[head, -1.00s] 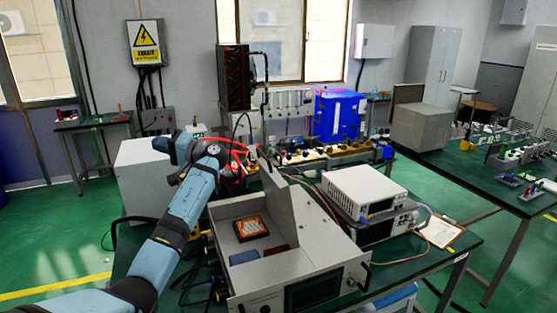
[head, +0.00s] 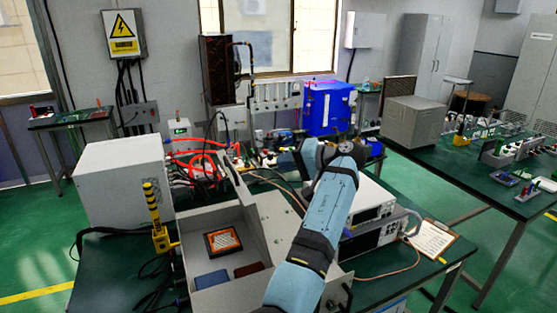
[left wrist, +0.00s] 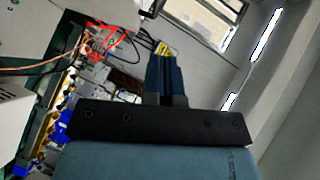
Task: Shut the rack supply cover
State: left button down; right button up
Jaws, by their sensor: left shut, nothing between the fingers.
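The rack supply (head: 222,291) is a grey box on the near table, with its top open and parts showing inside. Its cover (head: 243,215) stands raised along the right side of the opening. My left arm reaches up from the bottom, across the right part of the supply. My left gripper (head: 284,151) is above and beyond the supply, right of the cover's upper end, apparently apart from it. In the left wrist view its two dark fingers (left wrist: 165,74) are together with nothing between them. My arm hides much of the supply's front and right side. My right gripper is out of view.
Stacked instruments (head: 368,213) stand close right of the supply. A white cabinet (head: 122,185) and a yellow-black post (head: 155,218) stand on its left. Red cables (head: 200,160) and a blue box (head: 330,108) are behind. Free air lies above the opening.

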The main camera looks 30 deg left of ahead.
pick_arm(q)
jog(key=p, duration=0.2)
send_near(233, 169)
jog(key=w+a, duration=0.3)
jog(key=s+a+p, duration=0.1)
jog(key=s+a+f, duration=0.1)
jog(key=s, duration=0.1)
jog(key=shift+f+p, duration=0.2)
jog(key=shift+p, duration=0.2)
jog(key=shift+s+a+f, duration=0.2)
jog(key=shift+a+f, duration=0.05)
jog(key=shift+f, duration=0.1)
